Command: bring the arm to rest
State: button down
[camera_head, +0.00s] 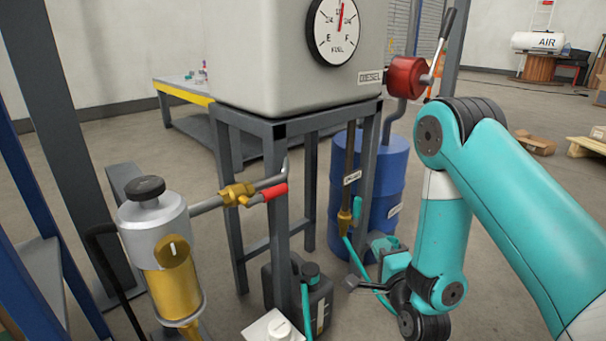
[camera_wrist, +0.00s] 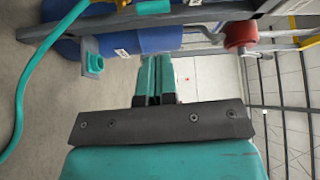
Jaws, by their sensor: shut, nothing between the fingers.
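My arm (camera_head: 500,190) comes in from the right in the head view. It bends at a raised elbow and drops to a wrist low in front of the blue drum. My gripper (camera_wrist: 155,64) shows in the wrist view with its two teal fingers together and nothing between them. It points toward the area of the blue drum, apart from the things around it as far as I can see. In the head view the fingers are hard to tell from the fittings behind the wrist.
A fuel tank (camera_head: 300,55) stands on a grey frame, with a red pump (camera_head: 407,76) at its right. The blue drum (camera_head: 370,190), teal hose (camera_wrist: 38,70), dark can (camera_head: 318,300) and gold-and-silver filter (camera_head: 160,245) crowd below.

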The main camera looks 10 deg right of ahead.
jog(key=s+a+r+n+g+y+p, duration=0.3)
jog(key=a+r+n+g+p, duration=0.25)
jog(key=r, duration=0.45)
jog(key=s+a+r+n+g+y+p, duration=0.35)
jog(key=a+r+n, duration=0.3)
jog(key=r, duration=0.35)
jog(key=s+d+r+n+g+h+p, duration=0.1)
jog(key=s+r+n+g+p, duration=0.4)
jog(key=s+r, duration=0.4)
jog(key=s+d+r+n+g+h+p, duration=0.1)
jog(key=s+r+n+g+h+p, duration=0.2)
jog(key=s+r+n, duration=0.65)
notch_tip(320, 180, up, 32)
jog(key=s+m+g+y+p, duration=0.1)
jog(key=s+m+p, duration=0.1)
jog(key=p, duration=3.4)
jog(key=shift+a+m, duration=0.15)
jog(key=shift+m, duration=0.2)
